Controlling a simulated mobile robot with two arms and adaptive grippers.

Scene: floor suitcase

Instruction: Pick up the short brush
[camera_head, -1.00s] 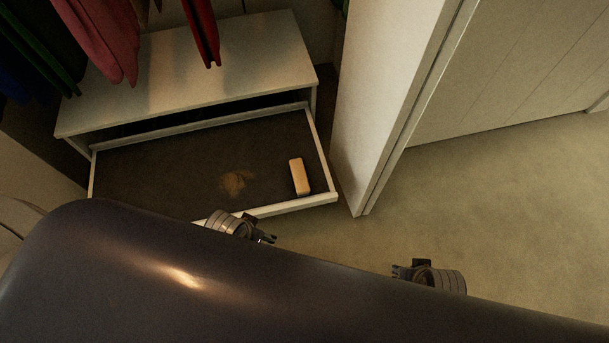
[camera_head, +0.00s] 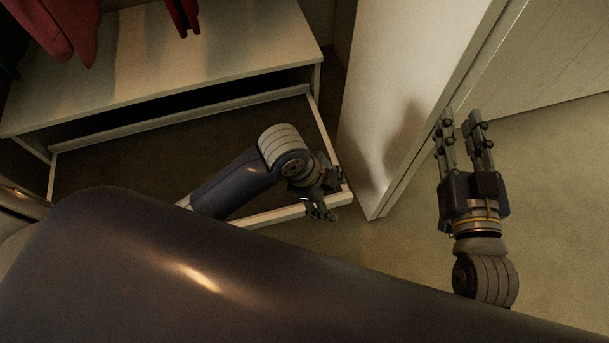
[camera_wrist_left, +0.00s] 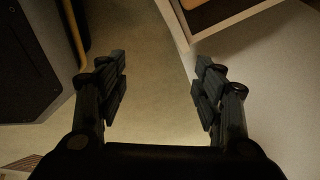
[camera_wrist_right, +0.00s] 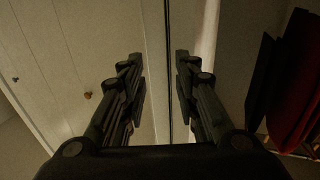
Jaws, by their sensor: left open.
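The short brush, a tan block lying in the open drawer (camera_head: 140,165) a second ago, is hidden in the head view behind my left arm and gripper. A small tan patch at the top edge of the left wrist view may be part of it; I cannot tell. My left gripper (camera_head: 326,196) is over the drawer's front right corner, open, with nothing between its fingers in the left wrist view (camera_wrist_left: 160,90). My right gripper (camera_head: 463,130) is raised in front of the white door panel, open and empty, with its fingers apart in the right wrist view (camera_wrist_right: 158,85).
A white cabinet top (camera_head: 200,50) overhangs the back of the drawer. A white upright panel (camera_head: 395,100) stands right of the drawer. Red clothes (camera_head: 55,30) hang at the upper left. Carpeted floor (camera_head: 560,200) on the right is clear.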

